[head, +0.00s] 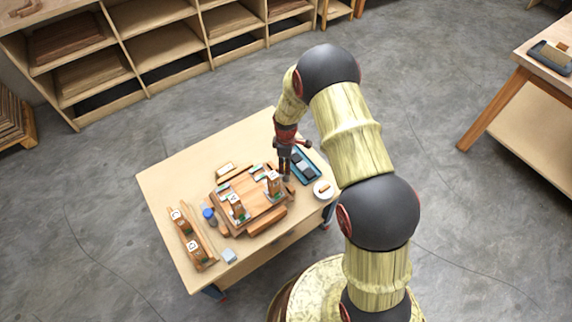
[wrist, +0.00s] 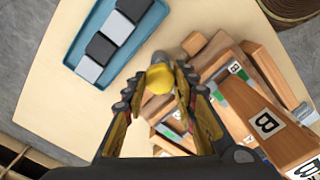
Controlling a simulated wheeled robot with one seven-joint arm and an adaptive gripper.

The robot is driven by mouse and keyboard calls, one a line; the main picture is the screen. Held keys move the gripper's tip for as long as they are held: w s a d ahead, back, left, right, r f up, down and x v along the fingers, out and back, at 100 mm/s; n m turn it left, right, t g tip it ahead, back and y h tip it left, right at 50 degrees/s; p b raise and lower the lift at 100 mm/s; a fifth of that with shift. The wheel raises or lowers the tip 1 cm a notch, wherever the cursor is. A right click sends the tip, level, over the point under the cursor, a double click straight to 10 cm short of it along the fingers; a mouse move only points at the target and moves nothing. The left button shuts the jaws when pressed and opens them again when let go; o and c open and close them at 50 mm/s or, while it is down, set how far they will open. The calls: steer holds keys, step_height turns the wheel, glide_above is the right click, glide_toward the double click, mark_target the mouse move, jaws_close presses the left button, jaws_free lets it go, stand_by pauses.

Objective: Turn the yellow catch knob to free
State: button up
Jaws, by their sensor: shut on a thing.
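The yellow catch knob (wrist: 160,78) shows in the wrist view between the fingertips of my gripper (wrist: 158,86). My gripper is shut on it, with a finger on either side. A grey rounded end (wrist: 168,56) lies just beyond the knob. In the head view my gripper (head: 286,172) points down at the far right corner of the wooden fixture (head: 262,222). The knob is hidden there behind my gripper, and its turned position cannot be told.
Wooden blocks marked B (wrist: 266,123) stand close at the right of my gripper in the wrist view. A blue tray (head: 307,168) with grey and black blocks lies beside it. A white dish (head: 323,190), a blue jar (head: 209,214) and a wooden rack (head: 187,238) share the table.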

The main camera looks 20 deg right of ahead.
steer(key=shift+m, duration=0.3)
steer(key=m+p, duration=0.2)
steer(key=m, duration=0.1)
steer(key=m+p, duration=0.1)
steer(key=m, duration=0.4)
steer(key=m+p, duration=0.1)
steer(key=m, duration=0.3)
steer(key=shift+p, duration=0.3)
steer(key=m, duration=0.5)
steer(key=shift+p, duration=0.4)
steer(key=shift+m, duration=0.3)
steer(key=o, duration=1.1)
steer(key=shift+o, duration=0.2)
steer(key=shift+r, duration=0.1)
